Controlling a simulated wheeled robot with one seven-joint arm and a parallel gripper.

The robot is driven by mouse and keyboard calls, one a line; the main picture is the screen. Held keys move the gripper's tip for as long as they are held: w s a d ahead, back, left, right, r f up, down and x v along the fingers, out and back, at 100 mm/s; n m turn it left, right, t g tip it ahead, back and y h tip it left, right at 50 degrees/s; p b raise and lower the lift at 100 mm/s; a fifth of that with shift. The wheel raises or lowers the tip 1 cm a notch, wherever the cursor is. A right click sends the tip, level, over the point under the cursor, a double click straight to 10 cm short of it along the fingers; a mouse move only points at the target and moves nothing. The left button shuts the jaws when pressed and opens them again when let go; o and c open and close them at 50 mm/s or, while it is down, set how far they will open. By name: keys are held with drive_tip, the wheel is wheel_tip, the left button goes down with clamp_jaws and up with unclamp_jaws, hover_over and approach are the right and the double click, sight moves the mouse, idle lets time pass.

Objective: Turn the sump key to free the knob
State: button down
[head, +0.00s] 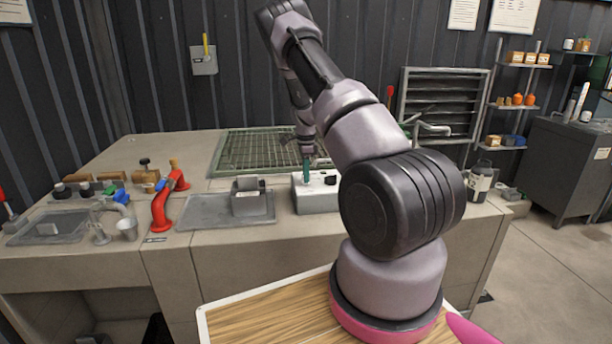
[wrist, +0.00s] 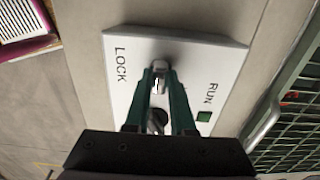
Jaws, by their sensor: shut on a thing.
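My gripper (head: 306,168) reaches down onto a grey box with a white top plate (head: 316,201) on the counter. In the wrist view, the green fingers of my gripper (wrist: 160,73) are shut on the metal sump key (wrist: 158,86), which stands up from the plate (wrist: 125,96). The plate is marked LOCK on the left and RUN on the right. A black knob (wrist: 157,121) shows between the fingers, nearer my palm and partly hidden by it. It also shows in the head view (head: 331,180). The key's exact angle is hard to tell.
A green grating (wrist: 296,100) with a metal handle lies to the right in the wrist view. A grey tray with a small bin (head: 248,204) and a red pipe (head: 161,205) stand left of the box.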

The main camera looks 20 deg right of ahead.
drive_tip(key=shift+n, duration=0.3)
drive_tip(key=n, duration=0.3)
drive_tip(key=shift+n, duration=0.3)
drive_tip(key=n, duration=0.4)
drive_tip(key=shift+n, duration=0.3)
drive_tip(key=n, duration=0.4)
drive_tip(key=shift+n, duration=2.5)
drive_tip(key=c, duration=0.8)
unclamp_jaws()
drive_tip(key=shift+o, duration=0.2)
